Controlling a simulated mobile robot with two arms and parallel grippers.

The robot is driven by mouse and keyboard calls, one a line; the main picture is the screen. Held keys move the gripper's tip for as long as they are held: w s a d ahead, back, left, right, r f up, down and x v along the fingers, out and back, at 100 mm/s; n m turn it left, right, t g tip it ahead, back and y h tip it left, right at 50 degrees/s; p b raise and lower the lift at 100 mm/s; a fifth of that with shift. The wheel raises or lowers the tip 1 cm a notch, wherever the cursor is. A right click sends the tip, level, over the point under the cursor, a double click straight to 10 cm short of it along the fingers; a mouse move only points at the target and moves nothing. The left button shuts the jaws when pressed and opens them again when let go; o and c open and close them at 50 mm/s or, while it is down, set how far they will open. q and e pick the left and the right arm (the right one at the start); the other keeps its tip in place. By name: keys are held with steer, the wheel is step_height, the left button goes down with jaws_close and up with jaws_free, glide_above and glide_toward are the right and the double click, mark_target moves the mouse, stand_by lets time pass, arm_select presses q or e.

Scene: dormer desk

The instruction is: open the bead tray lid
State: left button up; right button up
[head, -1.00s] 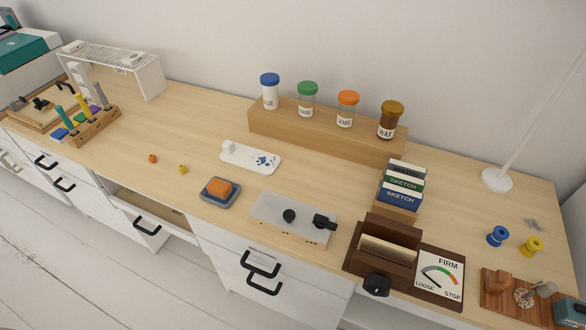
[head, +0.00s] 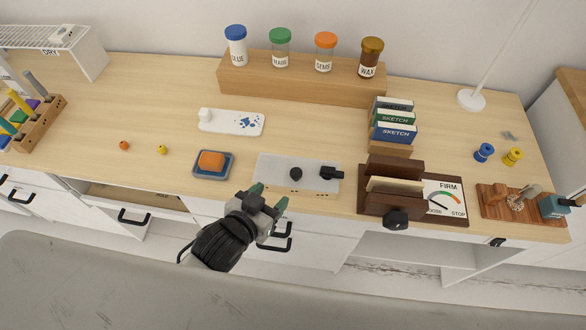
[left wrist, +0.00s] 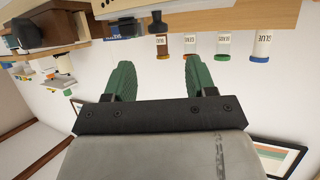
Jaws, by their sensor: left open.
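A long white tray (head: 222,125) with a cluster of blue bead-like spots and a white knob at its left end lies on the desk. A pale grey flat box (head: 270,172) stands at the front edge, with a black round knob and a black latch-like piece on top. I cannot tell for sure which is the bead tray. My left gripper (head: 269,197) is open and empty, in front of the grey box's front-left side. Its green fingers are spread in the left wrist view (left wrist: 160,78), with nothing between them. My right gripper is not in view.
A blue dish (head: 199,174) with an orange block sits left of the grey box. A brown wooden holder (head: 393,187) with a dial card stands to its right. A wooden riser (head: 300,86) with labelled jars is behind. Bare desk lies between the white tray and the riser.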

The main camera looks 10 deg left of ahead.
mark_target(296, 172)
arm_select(q)
steer(key=x, duration=1)
steer(key=shift+w+d+r, duration=0.1)
steer(key=shift+w+d, duration=0.2)
steer(key=shift+w, duration=0.1)
jaws_close()
